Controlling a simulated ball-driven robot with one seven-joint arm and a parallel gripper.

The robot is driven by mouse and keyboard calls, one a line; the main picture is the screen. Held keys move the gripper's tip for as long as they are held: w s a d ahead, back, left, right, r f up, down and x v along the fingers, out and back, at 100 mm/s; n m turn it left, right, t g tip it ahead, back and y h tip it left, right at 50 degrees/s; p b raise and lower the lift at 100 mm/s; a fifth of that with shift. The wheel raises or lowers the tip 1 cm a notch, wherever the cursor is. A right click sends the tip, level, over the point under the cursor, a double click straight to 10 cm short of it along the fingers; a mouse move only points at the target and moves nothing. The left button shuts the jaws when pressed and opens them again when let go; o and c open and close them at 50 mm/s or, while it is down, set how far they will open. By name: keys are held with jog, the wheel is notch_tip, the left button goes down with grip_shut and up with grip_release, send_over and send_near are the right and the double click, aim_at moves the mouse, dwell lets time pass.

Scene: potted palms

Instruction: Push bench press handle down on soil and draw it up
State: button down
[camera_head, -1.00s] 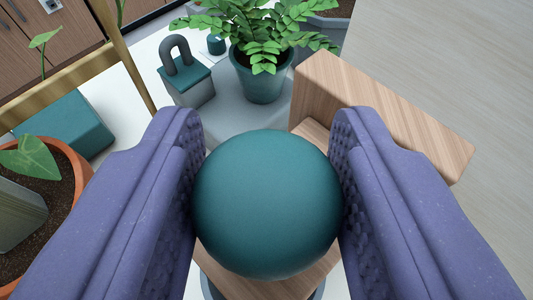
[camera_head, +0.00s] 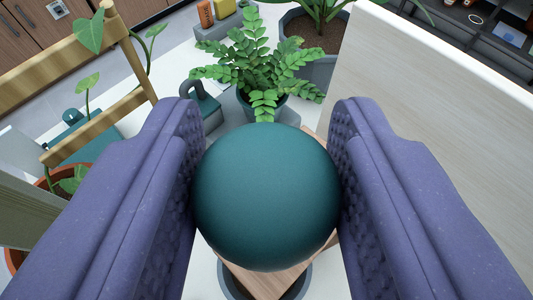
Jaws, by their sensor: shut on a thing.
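The teal ball-shaped handle (camera_head: 265,197) fills the middle of the view. My gripper (camera_head: 267,190) is shut on it, with one purple padded finger touching it on each side. Wooden parts (camera_head: 270,280) of the press show below the ball, over the dark rim of a round pot (camera_head: 302,287). The soil under the press is hidden by the ball and the wood.
A green fern in a pot (camera_head: 262,65) stands just beyond the ball. A large pale panel (camera_head: 430,130) rises close on the right. A wooden ladder-like frame (camera_head: 90,40) and a terracotta pot (camera_head: 45,185) are at left. A larger grey pot (camera_head: 312,40) stands behind.

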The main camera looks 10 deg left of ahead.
jog(key=shift+w+r, duration=0.1)
jog(key=shift+r, duration=0.15)
jog(key=c, duration=0.6)
grip_release()
jog(key=shift+f, duration=0.1)
jog(key=p+v, duration=0.2)
jog(key=v, duration=0.6)
